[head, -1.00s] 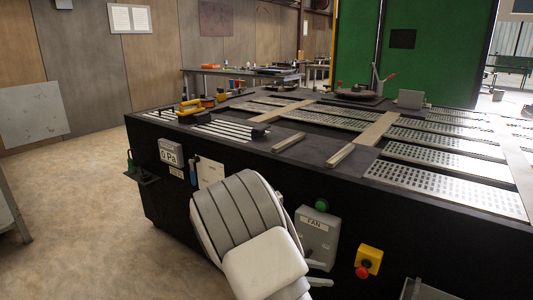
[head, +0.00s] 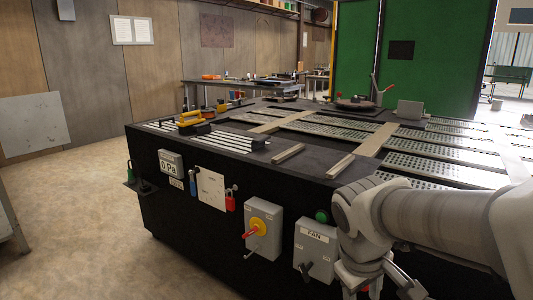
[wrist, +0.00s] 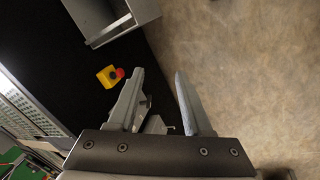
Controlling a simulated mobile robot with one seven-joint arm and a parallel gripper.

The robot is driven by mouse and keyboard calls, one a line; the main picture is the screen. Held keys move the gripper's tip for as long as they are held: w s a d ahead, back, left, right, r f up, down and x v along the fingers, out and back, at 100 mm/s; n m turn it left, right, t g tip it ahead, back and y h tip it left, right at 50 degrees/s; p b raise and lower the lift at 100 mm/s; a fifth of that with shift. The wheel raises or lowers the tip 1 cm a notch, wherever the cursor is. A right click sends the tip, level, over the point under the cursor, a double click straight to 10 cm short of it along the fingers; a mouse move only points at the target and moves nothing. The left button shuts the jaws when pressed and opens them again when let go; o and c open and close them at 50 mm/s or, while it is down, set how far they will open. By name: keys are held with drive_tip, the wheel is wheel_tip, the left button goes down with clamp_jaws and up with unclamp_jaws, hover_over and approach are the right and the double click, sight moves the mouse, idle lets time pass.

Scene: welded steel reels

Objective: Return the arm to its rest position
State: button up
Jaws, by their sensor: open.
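My arm (head: 440,220) reaches in from the right edge of the head view, along the near side of the black bench. My gripper (wrist: 160,73) is open in the wrist view, its two fingers apart with nothing between them. It points down at the bottom of the head view, partly cut off, in front of the bench's front panel near the fan box (head: 316,250). In the wrist view the black bench side lies to the left and bare floor to the right.
The black bench (head: 180,213) carries slotted plates and a yellow-handled tool (head: 192,119). A switch box with a yellow and red knob (head: 262,230) projects from its front. A yellow box with a red button (wrist: 108,76) and a grey box (wrist: 112,20) show in the wrist view.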

drive_tip(key=s+a+r+m+t+y, duration=0.25)
drive_tip(key=s+r+m, duration=0.25)
drive_tip(key=s, duration=0.3)
wheel_tip(320, 180, up, 18)
drive_tip(key=p, duration=1.9)
drive_tip(key=shift+r+t, duration=0.25)
drive_tip(key=shift+t, duration=0.1)
